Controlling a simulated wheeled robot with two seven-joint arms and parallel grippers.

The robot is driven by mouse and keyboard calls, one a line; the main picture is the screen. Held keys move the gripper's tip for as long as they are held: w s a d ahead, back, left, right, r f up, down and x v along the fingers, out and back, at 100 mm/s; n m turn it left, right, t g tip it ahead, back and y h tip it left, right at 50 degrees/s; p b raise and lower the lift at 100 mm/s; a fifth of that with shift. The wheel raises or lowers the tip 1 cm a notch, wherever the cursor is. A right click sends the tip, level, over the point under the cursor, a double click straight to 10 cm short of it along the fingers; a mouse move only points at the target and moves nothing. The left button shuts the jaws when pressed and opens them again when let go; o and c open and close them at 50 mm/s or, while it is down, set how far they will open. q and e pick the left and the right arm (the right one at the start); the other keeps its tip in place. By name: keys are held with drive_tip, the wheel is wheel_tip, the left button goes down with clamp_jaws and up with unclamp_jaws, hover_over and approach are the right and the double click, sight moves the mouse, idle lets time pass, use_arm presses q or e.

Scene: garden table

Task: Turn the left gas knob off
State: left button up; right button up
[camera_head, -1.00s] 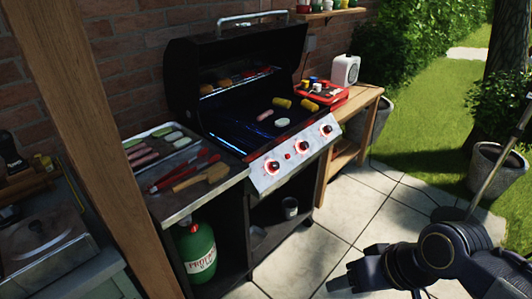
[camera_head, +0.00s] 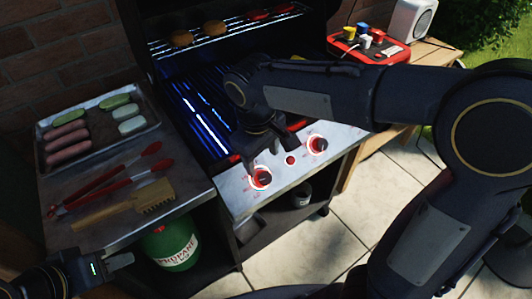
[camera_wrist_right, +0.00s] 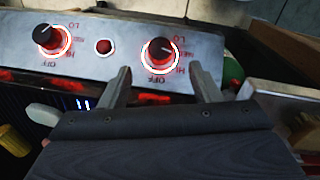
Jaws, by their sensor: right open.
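The left gas knob (camera_head: 260,178) is on the grill's front panel (camera_head: 237,195), with a glowing red ring around it. It also shows in the right wrist view (camera_wrist_right: 160,52), with OFF, LO and HI printed around it. My right gripper (camera_head: 263,158) is open just above this knob. In the wrist view its two fingers (camera_wrist_right: 160,78) point to either side of the knob; contact is not visible. My left gripper (camera_head: 115,264) is low at the left, away from the grill; its jaws are unclear.
A red button (camera_head: 290,160) and another lit knob (camera_head: 317,143) are further right on the panel. A side shelf holds a food tray (camera_head: 97,160), red tongs (camera_head: 105,185) and a brush (camera_head: 155,194). A green propane tank (camera_head: 170,243) is below. My right arm covers part of the grill.

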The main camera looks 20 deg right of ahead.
sight(265, 176)
drive_tip(key=shift+w+f, duration=0.2)
drive_tip(key=shift+f, duration=0.15)
drive_tip(key=f, duration=0.2)
drive_tip(key=f+b, duration=0.1)
drive_tip(key=f, duration=0.4)
drive_tip(key=shift+w+d, duration=0.15)
drive_tip(key=shift+d, duration=0.15)
drive_tip(key=c, duration=1)
